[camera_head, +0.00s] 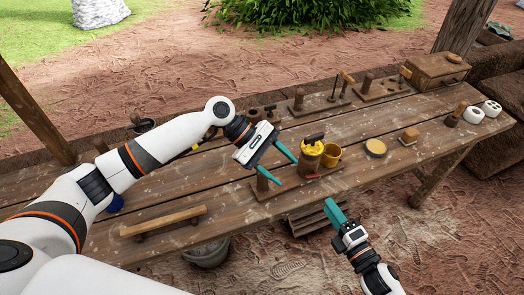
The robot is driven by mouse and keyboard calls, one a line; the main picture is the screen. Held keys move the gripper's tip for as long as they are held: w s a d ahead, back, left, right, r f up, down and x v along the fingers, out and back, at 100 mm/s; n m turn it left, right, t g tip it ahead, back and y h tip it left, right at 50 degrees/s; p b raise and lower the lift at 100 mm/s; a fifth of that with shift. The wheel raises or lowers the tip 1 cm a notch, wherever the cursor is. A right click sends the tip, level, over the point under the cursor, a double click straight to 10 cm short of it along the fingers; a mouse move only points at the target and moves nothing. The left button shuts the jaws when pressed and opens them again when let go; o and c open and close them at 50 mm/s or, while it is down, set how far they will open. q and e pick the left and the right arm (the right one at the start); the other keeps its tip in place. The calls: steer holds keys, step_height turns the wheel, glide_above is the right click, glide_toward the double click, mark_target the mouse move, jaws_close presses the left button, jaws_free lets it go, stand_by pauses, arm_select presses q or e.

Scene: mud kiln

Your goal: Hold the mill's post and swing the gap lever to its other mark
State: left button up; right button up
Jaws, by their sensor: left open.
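The mill stands on a flat wooden base (330,176) near the table's front edge. It has a round wooden body (310,163) with yellow material and a dark bar on top. A short wooden post (262,183) stands at the base's left end. A small red lever (312,177) sticks out low at the front of the body. My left gripper (288,172) is open, its teal fingers spread between post and body, with nothing seen between them. My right gripper (327,206) is empty in front of the table edge; its teal fingers look close together, but any gap is unclear.
A yellow-topped round dish (375,148), a small wooden block (409,136) and white pieces (473,115) lie farther right. Peg boards and a wooden box (436,70) line the back. A wooden bar (163,221) lies front left.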

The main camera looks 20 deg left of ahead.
mark_target(262, 180)
arm_select(q)
steer(key=a+m+y, duration=0.1)
steer(key=m+y, duration=0.2)
steer(key=m, duration=0.5)
steer(key=w+a+m+y, duration=0.1)
steer(key=m+y, duration=0.2)
steer(key=m, duration=0.4)
steer(key=a+m+t+y, duration=0.1)
steer(key=a+m+y, duration=0.1)
steer(key=m, duration=0.6)
steer(key=shift+w+a+r+m+y, duration=0.1)
steer(key=shift+w+r+m+y, duration=0.15)
steer(key=shift+y, duration=0.55)
steer(key=m, duration=0.1)
steer(key=m+y, duration=0.1)
steer(key=shift+w+a+r+m, duration=0.15)
steer(key=shift+w+a+m, duration=0.1)
steer(key=shift+a+m, duration=0.15)
step_height(262, 180, down, 12)
steer(key=shift+r, duration=0.1)
jaws_close()
